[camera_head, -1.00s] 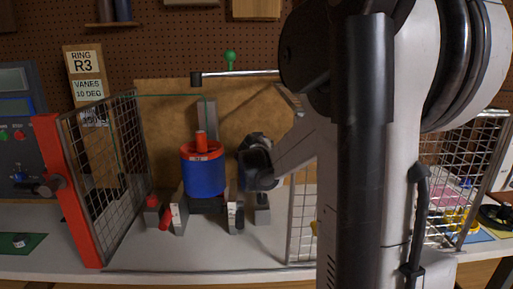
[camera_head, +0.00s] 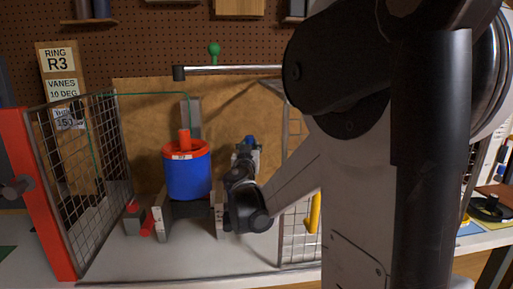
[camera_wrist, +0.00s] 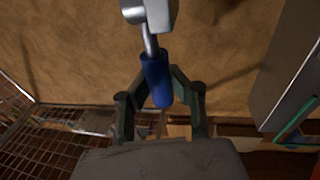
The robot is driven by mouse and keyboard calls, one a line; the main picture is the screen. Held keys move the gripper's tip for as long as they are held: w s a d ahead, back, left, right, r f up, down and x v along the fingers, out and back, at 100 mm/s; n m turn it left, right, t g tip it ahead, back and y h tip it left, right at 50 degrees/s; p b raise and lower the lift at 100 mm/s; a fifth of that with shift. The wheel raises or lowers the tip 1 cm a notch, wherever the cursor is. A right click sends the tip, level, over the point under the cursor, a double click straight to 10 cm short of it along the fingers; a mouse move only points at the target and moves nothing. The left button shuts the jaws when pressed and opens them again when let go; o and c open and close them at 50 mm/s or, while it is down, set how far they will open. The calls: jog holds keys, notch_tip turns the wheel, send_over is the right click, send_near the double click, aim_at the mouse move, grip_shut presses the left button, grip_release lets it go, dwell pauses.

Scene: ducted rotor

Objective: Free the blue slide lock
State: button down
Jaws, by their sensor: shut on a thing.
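The blue slide lock shows in the wrist view as a blue cylindrical handle (camera_wrist: 157,78) on a thin metal rod that runs into a pale grey block. My gripper (camera_wrist: 159,82) has its two dark fingers on either side of the handle, shut on it. In the head view a small blue tip (camera_head: 250,140) shows at my gripper (camera_head: 245,153), right of the ducted rotor (camera_head: 187,176). The rotor is a blue drum with a red rim and red centre post, upright on its stand. My wrist hides part of the area right of the stand.
An open red-framed mesh gate (camera_head: 45,195) stands at left, and more mesh (camera_head: 298,225) stands at right behind my arm. A metal bar (camera_head: 230,70) crosses above the rotor. A red-handled clamp (camera_head: 146,229) sits left of the stand. The front bench top is clear.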

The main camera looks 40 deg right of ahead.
jog(key=shift+s, duration=0.1)
dwell(0.4)
jog(key=c, duration=1.5)
grip_release()
jog(key=shift+a, duration=0.1)
jog(key=shift+v, duration=3.7)
